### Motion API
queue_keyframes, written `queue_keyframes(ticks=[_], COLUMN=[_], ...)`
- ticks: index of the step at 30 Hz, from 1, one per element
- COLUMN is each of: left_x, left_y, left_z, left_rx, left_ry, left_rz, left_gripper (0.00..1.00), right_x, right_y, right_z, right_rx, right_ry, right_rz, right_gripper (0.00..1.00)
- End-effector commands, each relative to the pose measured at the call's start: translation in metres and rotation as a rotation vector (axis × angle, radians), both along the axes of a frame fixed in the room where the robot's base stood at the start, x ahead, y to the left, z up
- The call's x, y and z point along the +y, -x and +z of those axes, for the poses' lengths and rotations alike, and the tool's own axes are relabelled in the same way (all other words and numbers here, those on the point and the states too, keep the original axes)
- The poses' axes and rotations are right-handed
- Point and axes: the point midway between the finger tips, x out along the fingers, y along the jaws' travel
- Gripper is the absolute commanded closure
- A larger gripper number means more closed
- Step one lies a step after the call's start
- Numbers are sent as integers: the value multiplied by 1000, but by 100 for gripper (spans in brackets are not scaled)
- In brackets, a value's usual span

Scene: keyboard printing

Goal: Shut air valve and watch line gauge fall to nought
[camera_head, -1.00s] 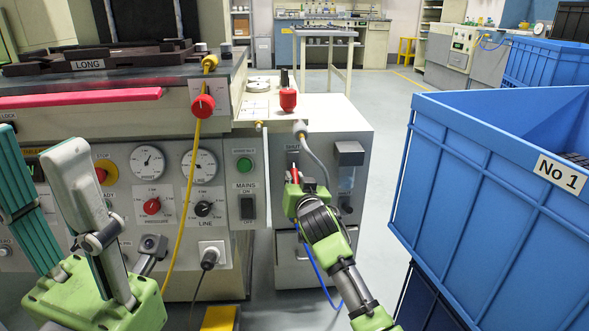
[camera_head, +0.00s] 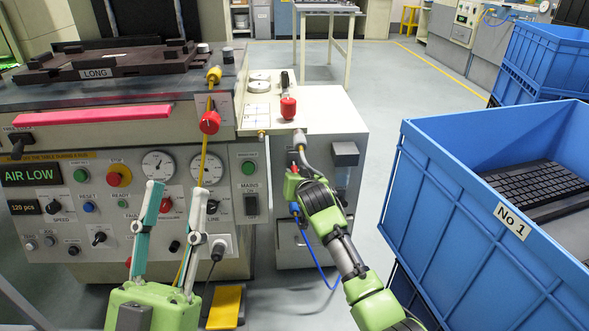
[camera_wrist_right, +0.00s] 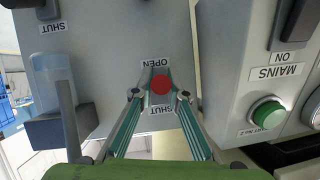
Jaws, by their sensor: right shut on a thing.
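The air valve's red handle (camera_wrist_right: 161,85) shows in the right wrist view between upside-down OPEN and SHUT labels. My right gripper (camera_wrist_right: 160,90) is shut on it. In the head view my right gripper (camera_head: 294,180) is at the front of the grey side cabinet, and it hides most of the valve. The line gauge (camera_head: 207,168) is the right-hand white dial on the machine front; its needle is too small to read. The display (camera_head: 32,174) reads AIR LOW. My left gripper (camera_head: 178,190) is open and empty in front of the panel, partly hiding the controls beneath the dials.
A blue crate (camera_head: 455,205) marked No 1, holding keyboards (camera_head: 535,188), stands close to the right of my right arm. A yellow hose (camera_head: 203,150) hangs down the machine front. A yellow pedal (camera_head: 225,306) is on the floor. Open floor (camera_head: 400,85) lies behind.

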Motion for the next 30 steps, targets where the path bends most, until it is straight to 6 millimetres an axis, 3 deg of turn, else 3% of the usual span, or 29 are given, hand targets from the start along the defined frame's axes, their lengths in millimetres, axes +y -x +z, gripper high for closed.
queue_keyframes(ticks=[9, 21, 30], left_x=[-3, 5, 7], left_y=[-41, -53, -52], left_z=[-60, -144, -159], left_rx=[346, 733, 792], left_ry=[-99, -201, -216], left_rz=[20, 41, 44], left_gripper=[63, 63, 63], right_x=[-1, -1, 0], right_y=[-1, 0, 0], right_z=[8, 9, 8], right_rx=[33, 71, 78], right_ry=[-1, 0, -1], right_rz=[0, -1, 0], right_gripper=[100, 100, 100])
